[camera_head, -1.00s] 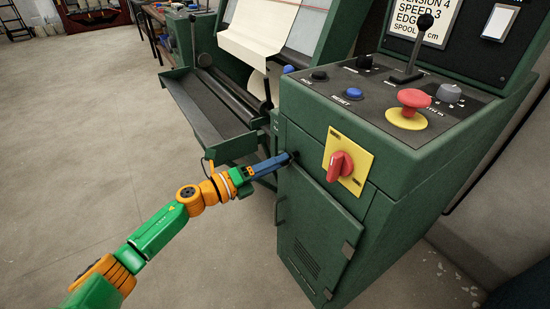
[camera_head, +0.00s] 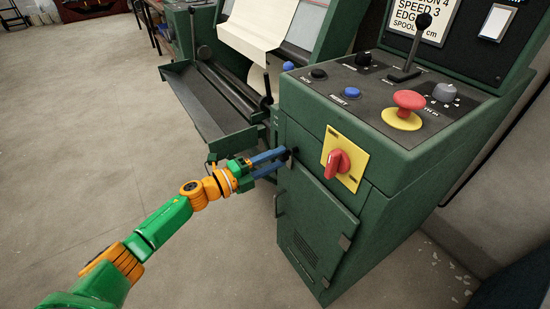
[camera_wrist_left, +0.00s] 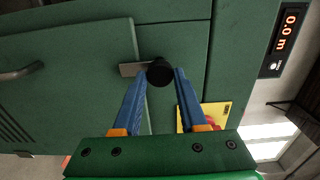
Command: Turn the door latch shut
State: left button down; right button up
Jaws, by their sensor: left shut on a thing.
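The cabinet door (camera_head: 318,215) is a green panel on the front of the machine cabinet and looks flush with it. At its upper left corner is the latch with a black round knob (camera_wrist_left: 160,72), seen clearly in the left wrist view. A small metal strip (camera_wrist_left: 130,70) reaches from the knob over the door's corner. My left gripper (camera_head: 284,158) has its two blue fingers on either side of the knob, shut on it. The fingertips (camera_wrist_left: 163,76) also show in the left wrist view. The knob is mostly hidden in the head view. My right gripper is out of view.
A red rotary switch on a yellow plate (camera_head: 329,145) sits right of the latch. The door's handle (camera_wrist_left: 22,72) is below it. The control panel carries a red mushroom button (camera_head: 409,99) and a lever. A green tray (camera_head: 205,110) juts out at left.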

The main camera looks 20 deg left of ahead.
pick_arm(q)
jog(key=shift+c, duration=2.3)
grip_release()
jog(key=v, duration=0.7)
jog(key=shift+a+f, duration=0.1)
